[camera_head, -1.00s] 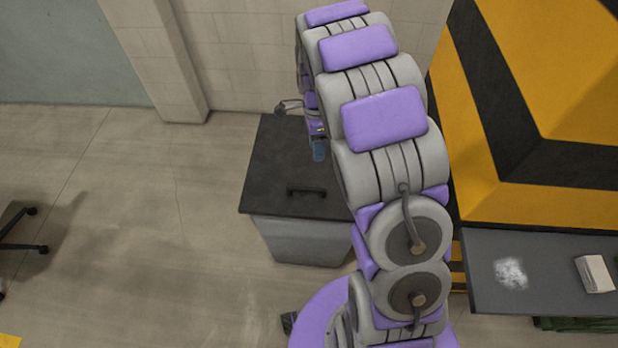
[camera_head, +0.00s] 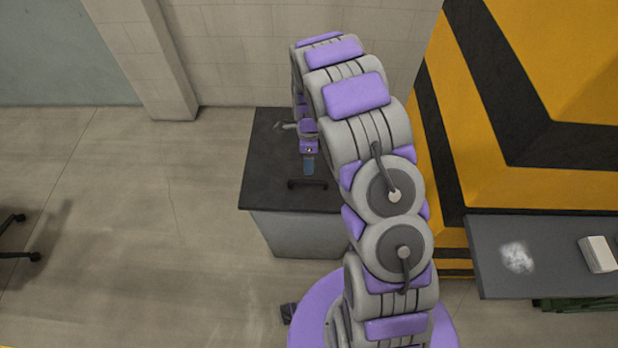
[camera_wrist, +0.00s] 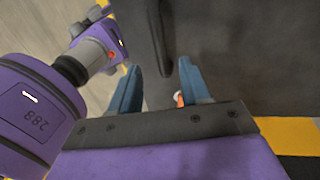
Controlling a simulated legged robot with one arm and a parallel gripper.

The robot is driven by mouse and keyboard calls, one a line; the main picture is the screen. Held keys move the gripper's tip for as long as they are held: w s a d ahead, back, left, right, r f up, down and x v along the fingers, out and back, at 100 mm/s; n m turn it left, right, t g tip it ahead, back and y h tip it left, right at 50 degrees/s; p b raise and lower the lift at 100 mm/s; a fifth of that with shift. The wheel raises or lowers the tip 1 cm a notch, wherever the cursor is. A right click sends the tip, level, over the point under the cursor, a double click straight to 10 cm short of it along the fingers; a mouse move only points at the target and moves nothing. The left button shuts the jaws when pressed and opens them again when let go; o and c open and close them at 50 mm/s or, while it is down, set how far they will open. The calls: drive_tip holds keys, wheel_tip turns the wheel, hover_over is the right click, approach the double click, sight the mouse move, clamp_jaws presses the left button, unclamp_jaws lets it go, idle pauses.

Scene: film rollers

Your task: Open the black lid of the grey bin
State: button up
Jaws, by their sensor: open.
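The grey bin (camera_head: 300,237) stands on the floor by the wall with its black lid (camera_head: 262,180) lying flat and shut. The lid's dark bar handle (camera_head: 307,184) is near the lid's front edge. My gripper (camera_head: 309,168) is over the lid, just behind the handle in the picture. In the wrist view my gripper (camera_wrist: 158,82) is open, with two blue fingers apart and nothing held. The handle (camera_wrist: 160,38) shows ahead of the gap between the fingers, over the dark lid (camera_wrist: 245,55). I cannot tell the exact height of the fingers above the lid.
A yellow and black striped wall (camera_head: 540,90) rises on the right. A dark table (camera_head: 490,275) with a white block (camera_head: 598,254) stands at the lower right. Chair legs (camera_head: 22,240) show at the far left. The floor left of the bin is clear.

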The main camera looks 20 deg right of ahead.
sight(310, 180)
drive_tip(key=f, duration=0.2)
drive_tip(key=s+f, duration=0.1)
drive_tip(key=f, duration=0.1)
drive_tip(key=d+f+b, duration=0.1)
drive_tip(key=f, duration=0.1)
drive_tip(key=shift+s+f, duration=0.15)
drive_tip(key=shift+f, duration=0.2)
drive_tip(key=shift+a+f, duration=0.2)
drive_tip(key=shift+f, duration=0.15)
drive_tip(key=shift+a, duration=0.35)
drive_tip(key=shift+d, duration=0.35)
drive_tip(key=c, duration=0.6)
drive_tip(key=shift+a, duration=0.1)
clamp_jaws()
drive_tip(key=shift+r, duration=0.1)
